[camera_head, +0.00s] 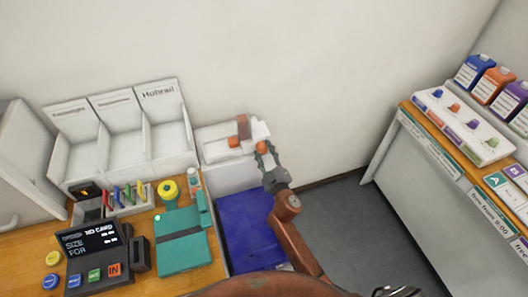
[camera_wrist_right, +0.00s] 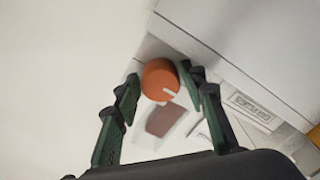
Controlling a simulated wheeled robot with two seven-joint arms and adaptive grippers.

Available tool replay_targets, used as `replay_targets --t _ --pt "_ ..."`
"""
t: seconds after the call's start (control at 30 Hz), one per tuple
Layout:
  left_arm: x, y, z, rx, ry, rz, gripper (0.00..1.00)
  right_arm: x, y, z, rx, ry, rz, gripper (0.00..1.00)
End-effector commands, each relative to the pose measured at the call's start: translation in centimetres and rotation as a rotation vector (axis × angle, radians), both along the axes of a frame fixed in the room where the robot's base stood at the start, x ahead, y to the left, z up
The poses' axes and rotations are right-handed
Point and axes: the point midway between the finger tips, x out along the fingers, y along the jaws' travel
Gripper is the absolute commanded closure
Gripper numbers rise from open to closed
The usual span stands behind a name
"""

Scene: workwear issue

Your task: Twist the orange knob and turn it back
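The orange knob (camera_head: 262,147) is on the front of a white dispenser (camera_head: 213,151) against the back wall. In the right wrist view the knob (camera_wrist_right: 160,81) is round, with a white mark pointing to the lower right. My right gripper (camera_head: 266,160) is at the knob. In the right wrist view its two green fingers (camera_wrist_right: 161,78) stand on either side of the knob, with thin gaps; contact cannot be made out for certain. My left gripper is not in view.
A second orange part (camera_head: 233,142) and a brown flap (camera_head: 243,127) are on the dispenser. White bins (camera_head: 122,130) stand to its left. A blue surface (camera_head: 247,228) lies below. A shelf unit (camera_head: 420,195) stands at right.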

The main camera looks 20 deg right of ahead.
Motion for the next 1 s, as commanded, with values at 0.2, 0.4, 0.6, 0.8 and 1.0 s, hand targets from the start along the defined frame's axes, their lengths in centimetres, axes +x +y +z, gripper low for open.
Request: replay_targets --t 0.2,0.4,0.6,0.8,1.0 --pt "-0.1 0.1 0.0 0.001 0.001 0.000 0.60 0.0 0.0 0.0 0.001 0.000 0.000 0.60" --pt "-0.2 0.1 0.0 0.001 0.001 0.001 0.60 -1.3 -0.1 -0.1 0.002 0.001 0.000 0.60" --pt "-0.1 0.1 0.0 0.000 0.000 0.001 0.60 -5.2 -0.3 -0.2 0.003 0.003 -0.001 0.60" --pt "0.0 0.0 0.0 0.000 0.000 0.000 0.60 -9.2 -0.4 -0.1 0.002 0.002 -0.001 0.60" --pt "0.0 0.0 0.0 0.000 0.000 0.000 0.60 -11.5 -0.4 -0.1 0.002 0.001 0.000 0.60"
